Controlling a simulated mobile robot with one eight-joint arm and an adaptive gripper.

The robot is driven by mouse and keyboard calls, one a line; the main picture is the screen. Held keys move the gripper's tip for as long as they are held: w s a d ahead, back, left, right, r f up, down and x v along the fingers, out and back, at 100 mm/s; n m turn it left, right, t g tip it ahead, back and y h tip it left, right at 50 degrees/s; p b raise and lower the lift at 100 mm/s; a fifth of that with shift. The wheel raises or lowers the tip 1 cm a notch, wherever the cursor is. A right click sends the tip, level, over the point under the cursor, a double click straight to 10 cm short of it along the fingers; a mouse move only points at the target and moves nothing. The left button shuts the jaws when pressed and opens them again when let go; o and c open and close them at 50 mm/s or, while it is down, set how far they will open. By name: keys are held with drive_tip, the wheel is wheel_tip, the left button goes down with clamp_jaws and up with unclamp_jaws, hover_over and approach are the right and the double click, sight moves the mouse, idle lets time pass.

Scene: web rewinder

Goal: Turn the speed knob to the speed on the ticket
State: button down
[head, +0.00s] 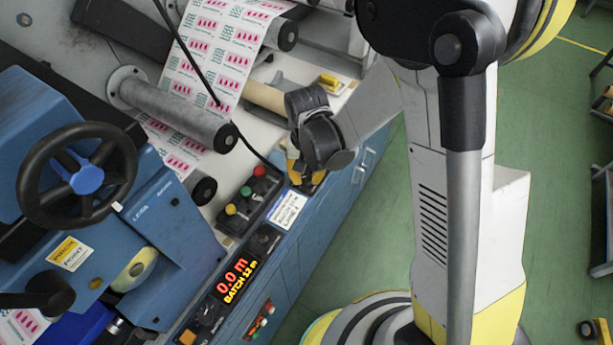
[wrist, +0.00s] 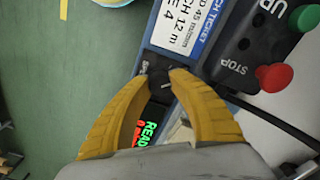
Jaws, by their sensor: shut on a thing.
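The black speed knob (wrist: 158,80) sits on the panel in the wrist view, with part of a white label beside it. My gripper (wrist: 161,73) has its two yellow fingers shut on the knob, one on each side. In the head view my gripper (head: 304,175) is at the panel's upper end and hides the knob. The white batch ticket (wrist: 188,24) lies just beyond the knob; its visible text includes "45 m/min", "BATCH 12 m" and a line ending in "4". The ticket also shows in the head view (head: 289,210). The knob's pointer and scale cannot be read.
A control box with a red button (wrist: 273,77) and green button (wrist: 304,18) stands close to the ticket. A green-lit display (wrist: 149,131) is partly covered by my fingers. An orange display (head: 232,280) reads 0.0 m, BATCH 12 m. Green floor lies beside the panel.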

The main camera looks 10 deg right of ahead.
drive_tip(key=m+b, duration=0.1)
drive_tip(key=m, duration=0.3)
drive_tip(key=shift+f+b, duration=0.1)
drive_tip(key=shift+b, duration=0.2)
drive_tip(key=m+b, duration=0.1)
drive_tip(key=m, duration=0.3)
drive_tip(key=shift+m, duration=0.4)
drive_tip(key=m+b, duration=0.1)
drive_tip(key=m, duration=0.3)
drive_tip(key=shift+m+b, duration=0.3)
drive_tip(key=shift+m, duration=1.8)
drive_tip(key=c, duration=1.1)
unclamp_jaws()
drive_tip(key=shift+o, duration=0.2)
